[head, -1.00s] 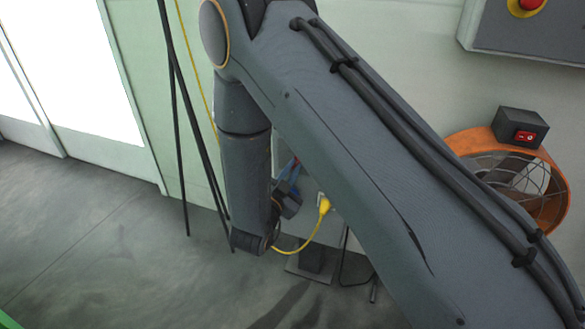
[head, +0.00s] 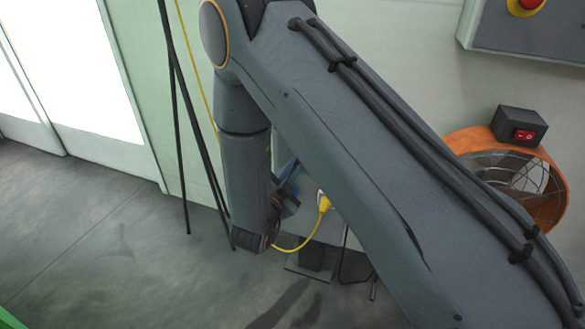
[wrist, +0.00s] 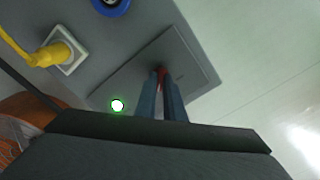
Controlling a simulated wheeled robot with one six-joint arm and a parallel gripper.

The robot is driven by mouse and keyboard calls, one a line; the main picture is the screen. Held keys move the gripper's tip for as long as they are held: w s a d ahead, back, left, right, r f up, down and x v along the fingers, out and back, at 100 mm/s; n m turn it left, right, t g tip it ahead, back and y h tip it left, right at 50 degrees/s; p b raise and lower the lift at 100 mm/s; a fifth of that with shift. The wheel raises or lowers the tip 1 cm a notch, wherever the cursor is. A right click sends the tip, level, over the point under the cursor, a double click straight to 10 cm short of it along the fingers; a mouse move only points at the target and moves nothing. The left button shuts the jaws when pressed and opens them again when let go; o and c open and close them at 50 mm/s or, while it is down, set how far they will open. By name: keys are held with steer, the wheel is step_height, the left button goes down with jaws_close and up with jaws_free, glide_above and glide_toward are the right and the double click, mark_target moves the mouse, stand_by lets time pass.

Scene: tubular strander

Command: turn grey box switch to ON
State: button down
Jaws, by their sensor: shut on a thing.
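The grey box (wrist: 105,55) fills the upper left of the wrist view, with a square grey plate (wrist: 205,62) on its face. A small red switch handle (wrist: 161,73) stands at the plate's middle. My gripper (wrist: 161,85) has its two blue fingers shut on this handle, which is mostly hidden between them. I cannot read the switch's position or its marks. A lit green lamp (wrist: 117,105) shows at the plate's lower left. In the head view, my arm hides most of the box, the switch and the fingertips.
A yellow plug (wrist: 50,55) sits in a socket beside the plate, its yellow cable (head: 300,243) hanging close to my wrist. A blue ring (wrist: 110,4) is at the top edge. An orange fan (head: 480,140) with a black switch box (head: 519,124) stands right; black stand legs (head: 180,120) are left.

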steer(key=c, duration=1.9)
jaws_free()
steer(key=shift+o, duration=0.2)
steer(key=v, duration=0.8)
steer(key=shift+w, duration=0.15)
